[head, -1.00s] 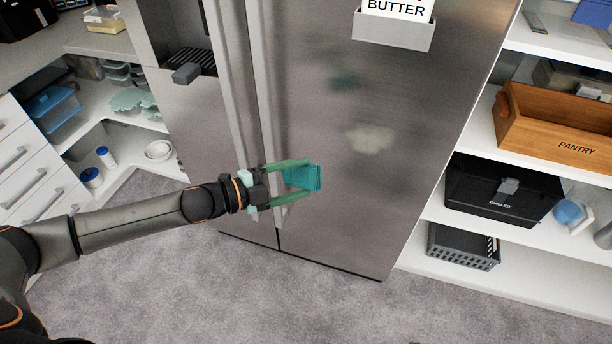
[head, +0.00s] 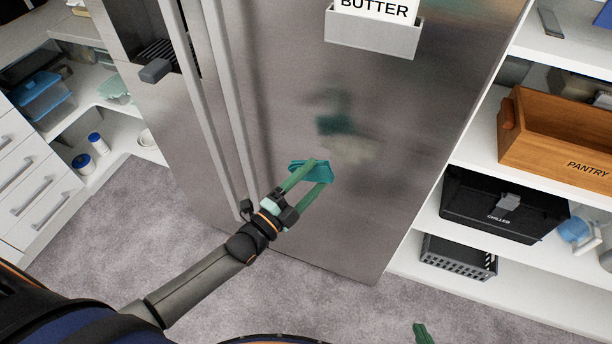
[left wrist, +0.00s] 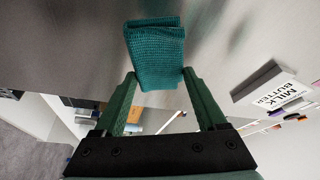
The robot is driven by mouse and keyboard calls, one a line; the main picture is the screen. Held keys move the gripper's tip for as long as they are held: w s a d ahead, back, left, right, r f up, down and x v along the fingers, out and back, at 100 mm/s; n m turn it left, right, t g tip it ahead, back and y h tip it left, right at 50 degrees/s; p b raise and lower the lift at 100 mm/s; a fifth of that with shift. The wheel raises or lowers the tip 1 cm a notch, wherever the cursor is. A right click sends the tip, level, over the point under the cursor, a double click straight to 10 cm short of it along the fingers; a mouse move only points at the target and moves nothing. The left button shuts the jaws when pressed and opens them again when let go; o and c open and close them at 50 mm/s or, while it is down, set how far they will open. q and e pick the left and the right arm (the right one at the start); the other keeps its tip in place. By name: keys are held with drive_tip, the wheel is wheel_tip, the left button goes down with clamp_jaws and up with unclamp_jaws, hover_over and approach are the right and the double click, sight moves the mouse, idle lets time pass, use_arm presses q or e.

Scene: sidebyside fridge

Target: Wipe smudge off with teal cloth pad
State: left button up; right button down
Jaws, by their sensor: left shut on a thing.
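The teal cloth pad (head: 310,169) is held at the fingertips of my left gripper (head: 315,174), in front of the steel fridge door. In the left wrist view the folded pad (left wrist: 155,50) sits between the green fingertips of that gripper (left wrist: 157,78). A pale beige smudge (head: 357,151) is on the door, above and right of the pad. A blurred dark green reflection overlaps its upper left part. I cannot tell whether the pad touches the door. A green fingertip of my right gripper (head: 423,333) just shows at the bottom edge; its opening is hidden.
A bin labelled BUTTER (head: 373,35) sticks out from the door above the smudge. Long vertical handles (head: 232,120) run left of it. Shelves at right hold a wooden PANTRY crate (head: 556,137) and a black CHILLED bin (head: 503,205). The door around the smudge is clear.

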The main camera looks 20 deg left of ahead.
sight(320, 162)
use_arm(q)
drive_tip(key=shift+w+d, duration=0.15)
drive_tip(key=shift+w, duration=0.05)
drive_tip(key=shift+s+r, duration=0.1)
drive_tip(key=shift+s, duration=0.1)
drive_tip(key=shift+w+f+b, duration=0.2)
drive_tip(key=shift+w+b, duration=0.65)
drive_tip(key=shift+w, duration=1)
drive_tip(key=shift+w+r+b, duration=0.1)
drive_tip(key=shift+w+b, duration=0.25)
drive_tip(key=shift+w, duration=0.55)
drive_tip(key=shift+w+b, duration=0.45)
drive_tip(key=shift+w, duration=0.3)
drive_tip(key=shift+r, duration=0.1)
